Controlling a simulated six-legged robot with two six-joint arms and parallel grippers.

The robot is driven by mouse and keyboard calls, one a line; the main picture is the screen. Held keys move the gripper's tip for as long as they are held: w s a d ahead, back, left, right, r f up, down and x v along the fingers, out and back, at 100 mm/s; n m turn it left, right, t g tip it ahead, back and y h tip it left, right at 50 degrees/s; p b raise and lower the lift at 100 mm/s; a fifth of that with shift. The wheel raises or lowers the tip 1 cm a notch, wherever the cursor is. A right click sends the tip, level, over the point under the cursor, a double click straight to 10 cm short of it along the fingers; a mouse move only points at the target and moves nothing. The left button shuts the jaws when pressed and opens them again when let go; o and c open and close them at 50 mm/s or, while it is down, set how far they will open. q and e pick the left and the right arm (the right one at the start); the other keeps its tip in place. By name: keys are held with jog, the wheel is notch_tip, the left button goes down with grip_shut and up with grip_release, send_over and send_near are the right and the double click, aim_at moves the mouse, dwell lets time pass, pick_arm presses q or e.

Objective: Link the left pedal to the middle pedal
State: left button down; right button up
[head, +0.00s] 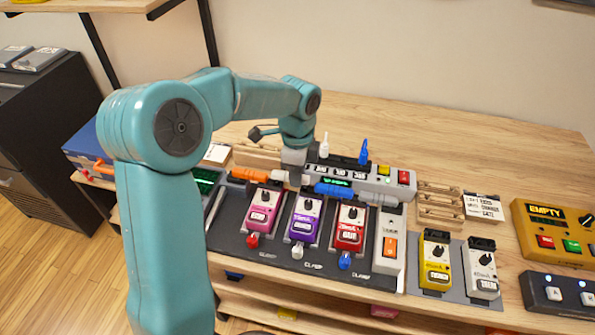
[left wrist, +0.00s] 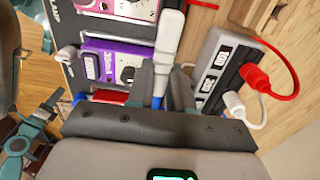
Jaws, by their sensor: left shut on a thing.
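The pink pedal (head: 262,207), the purple pedal (head: 304,220) and the red pedal (head: 349,226) stand in a row on a dark board. I take pink as left and purple as middle. My left gripper (head: 294,179) is just behind the pink and purple pedals. It is shut on a slim whitish connector (left wrist: 167,45) with a blue part near the fingers. In the head view, orange (head: 249,175) and blue (head: 335,190) plug-like pieces lie either side of the gripper. The purple pedal (left wrist: 105,62) is beside the connector in the left wrist view. The gripper partly hides its hold. My right gripper is not in view.
A power strip (head: 376,178) with displays stands behind the pedals. Red (left wrist: 254,76) and white (left wrist: 233,103) plugs with cables are in it. A white-grey unit (head: 388,243) closes the board's right end. Yellow (head: 435,262) and white (head: 482,272) pedals stand further right.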

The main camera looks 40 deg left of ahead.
pick_arm(q)
jog(key=shift+f, duration=0.15)
jog(key=shift+f+b, duration=0.3)
jog(key=shift+f, duration=0.05)
jog(key=shift+f, duration=0.4)
dwell(1.2)
jog(key=c, duration=0.5)
grip_release()
jog(key=shift+c, duration=0.2)
jog(key=shift+r+p, duration=2.95)
jog(key=shift+r, duration=0.6)
